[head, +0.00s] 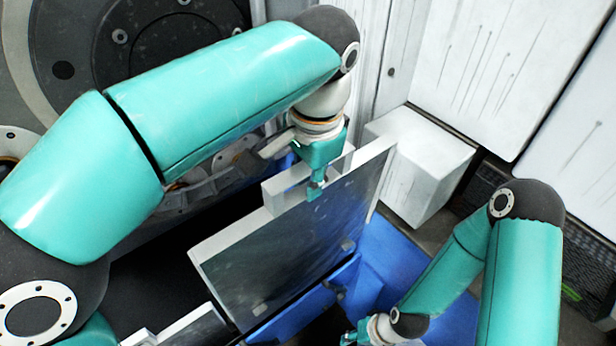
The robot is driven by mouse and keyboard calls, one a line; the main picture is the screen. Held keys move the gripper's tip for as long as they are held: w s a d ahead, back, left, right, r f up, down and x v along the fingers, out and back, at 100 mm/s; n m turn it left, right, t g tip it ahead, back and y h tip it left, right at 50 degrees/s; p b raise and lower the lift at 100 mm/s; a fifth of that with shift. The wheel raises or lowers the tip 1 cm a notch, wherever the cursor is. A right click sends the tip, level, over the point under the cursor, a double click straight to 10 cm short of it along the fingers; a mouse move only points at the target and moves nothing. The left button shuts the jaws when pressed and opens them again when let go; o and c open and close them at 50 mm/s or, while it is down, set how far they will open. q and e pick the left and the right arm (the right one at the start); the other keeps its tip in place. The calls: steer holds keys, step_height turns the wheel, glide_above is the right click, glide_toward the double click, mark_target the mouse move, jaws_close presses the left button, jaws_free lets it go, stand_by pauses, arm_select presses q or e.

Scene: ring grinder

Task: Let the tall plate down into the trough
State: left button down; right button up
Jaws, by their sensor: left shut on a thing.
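The tall plate (285,245) is a dark grey slab with pale edges and a raised pale tab on its top edge. My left gripper (316,188) comes down from above and is shut on the plate at this tab. The plate stands on edge, slanted in the picture. A blue structure (385,262) lies below and to the right of it; I cannot tell which part is the trough. The plate hides what is under it, and I cannot tell if its lower edge touches anything. My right gripper (354,337) is small at the bottom edge, its jaws unclear.
A pale box-shaped block (420,165) stands right of the plate, in front of white panels (490,70). A large round grey machine part (165,45) fills the upper left. Another pale-edged plate (185,330) shows at the bottom left. Dark space lies left of the tall plate.

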arm_select(q)
steer(key=shift+f, duration=0.15)
steer(key=shift+f+b, duration=0.4)
steer(key=shift+f, duration=0.3)
stand_by(0.3)
